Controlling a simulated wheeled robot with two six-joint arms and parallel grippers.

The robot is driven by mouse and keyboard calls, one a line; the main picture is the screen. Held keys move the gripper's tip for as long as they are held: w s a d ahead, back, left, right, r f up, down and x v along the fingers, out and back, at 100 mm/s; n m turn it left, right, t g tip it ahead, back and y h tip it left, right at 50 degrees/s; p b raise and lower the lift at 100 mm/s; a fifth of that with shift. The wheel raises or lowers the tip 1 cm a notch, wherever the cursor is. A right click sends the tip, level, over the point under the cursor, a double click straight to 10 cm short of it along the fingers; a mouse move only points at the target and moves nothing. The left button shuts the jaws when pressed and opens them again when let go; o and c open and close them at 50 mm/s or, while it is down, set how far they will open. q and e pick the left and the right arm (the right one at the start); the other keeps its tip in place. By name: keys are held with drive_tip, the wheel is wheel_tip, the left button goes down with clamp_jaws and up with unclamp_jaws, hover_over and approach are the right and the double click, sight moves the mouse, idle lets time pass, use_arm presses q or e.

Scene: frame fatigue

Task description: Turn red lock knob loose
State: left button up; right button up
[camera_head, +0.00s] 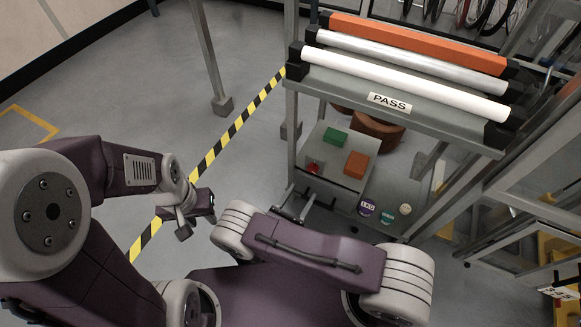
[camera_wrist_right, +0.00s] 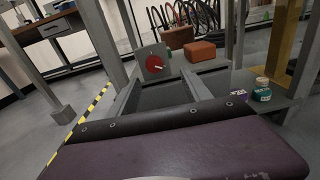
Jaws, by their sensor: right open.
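The red lock knob (camera_head: 313,167) sits at the front left of a grey panel on the stand's lower level. In the right wrist view the red knob (camera_wrist_right: 154,62) is round, with a pale mark on its face. My right gripper (camera_head: 298,205) is in front of the panel, below the knob in the head view. In the wrist view its two grey fingers (camera_wrist_right: 165,88) are spread, with nothing between them, pointing toward the knob and apart from it. My left gripper (camera_head: 196,214) hangs over the floor at the left, away from the stand; its jaw gap is unclear.
A green block (camera_head: 335,136) and an orange block (camera_head: 357,163) are beside the knob. Small round containers, one purple (camera_head: 366,208), stand to the right. A rack above holds an orange bar (camera_head: 420,43) and a white tube (camera_head: 400,84).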

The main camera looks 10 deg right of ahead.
sight(311, 171)
drive_tip(key=shift+n+t, duration=0.3)
drive_tip(key=b+x, duration=0.1)
drive_tip(key=x, duration=0.1)
drive_tip(key=b+x, duration=0.1)
drive_tip(key=x, duration=0.2)
drive_tip(key=f+b+x, duration=0.1)
drive_tip(key=b+x, duration=0.1)
drive_tip(key=x, duration=0.1)
drive_tip(key=shift+w+a, duration=0.3)
drive_tip(key=shift+a, duration=0.1)
drive_tip(key=shift+w+d+r, duration=0.1)
drive_tip(key=shift+w+d, duration=0.15)
drive_tip(key=shift+w, duration=0.15)
use_arm(q)
wheel_tip(311, 171, down, 5)
drive_tip(key=shift+r, duration=0.2)
use_arm(e)
clamp_jaws()
